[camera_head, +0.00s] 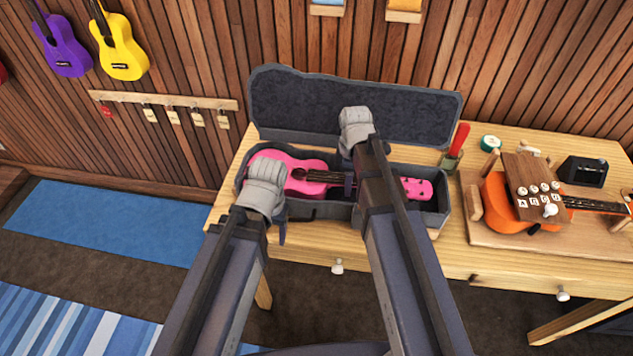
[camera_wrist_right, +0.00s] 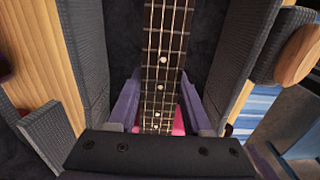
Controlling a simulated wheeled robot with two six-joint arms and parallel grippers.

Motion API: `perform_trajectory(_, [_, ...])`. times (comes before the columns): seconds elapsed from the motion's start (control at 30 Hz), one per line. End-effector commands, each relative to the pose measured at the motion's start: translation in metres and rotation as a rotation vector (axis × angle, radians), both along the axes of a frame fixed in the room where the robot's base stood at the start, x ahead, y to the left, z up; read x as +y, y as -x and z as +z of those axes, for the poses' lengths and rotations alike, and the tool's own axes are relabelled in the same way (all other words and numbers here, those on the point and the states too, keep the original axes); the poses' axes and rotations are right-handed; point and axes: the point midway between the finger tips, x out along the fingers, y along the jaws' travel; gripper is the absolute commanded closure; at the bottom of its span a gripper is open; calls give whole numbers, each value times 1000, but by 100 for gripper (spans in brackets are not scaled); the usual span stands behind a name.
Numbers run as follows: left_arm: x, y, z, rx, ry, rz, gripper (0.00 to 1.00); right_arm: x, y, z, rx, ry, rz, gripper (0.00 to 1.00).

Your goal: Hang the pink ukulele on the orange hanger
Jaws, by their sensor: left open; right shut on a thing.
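The pink ukulele (camera_head: 312,163) lies in an open dark grey case (camera_head: 408,222) on the wooden table, body to the left and pink headstock to the right. My right gripper (camera_head: 348,184) reaches down into the case and is shut on the ukulele's dark neck; the right wrist view shows the neck (camera_wrist_right: 165,60) between its two purple fingers (camera_wrist_right: 160,108). My left gripper (camera_head: 280,232) is open and empty at the front left of the case, its fingers mostly hidden by its wrist. Wall mounts show cut off at the top edge, one with an orange-yellow part (camera_head: 405,5).
The case lid (camera_head: 300,100) stands open against the wall side. To the right, an orange ukulele (camera_head: 495,203) lies on a wooden board under a brown lettered block (camera_head: 535,185). Purple (camera_head: 65,48) and yellow (camera_head: 121,48) ukuleles hang at the left, above a peg rail (camera_head: 135,98).

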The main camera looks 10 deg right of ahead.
Motion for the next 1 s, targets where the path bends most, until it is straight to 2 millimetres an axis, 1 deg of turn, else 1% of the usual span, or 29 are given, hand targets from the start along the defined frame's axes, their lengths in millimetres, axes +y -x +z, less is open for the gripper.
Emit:
perform_trajectory(0.37, [0,0,2,0,0,0,33,0,0,2,0,-1,0,100])
perform_trajectory(1.0, [0,0,30,0,0,0,33,0,0,30,0,-1,0,100])
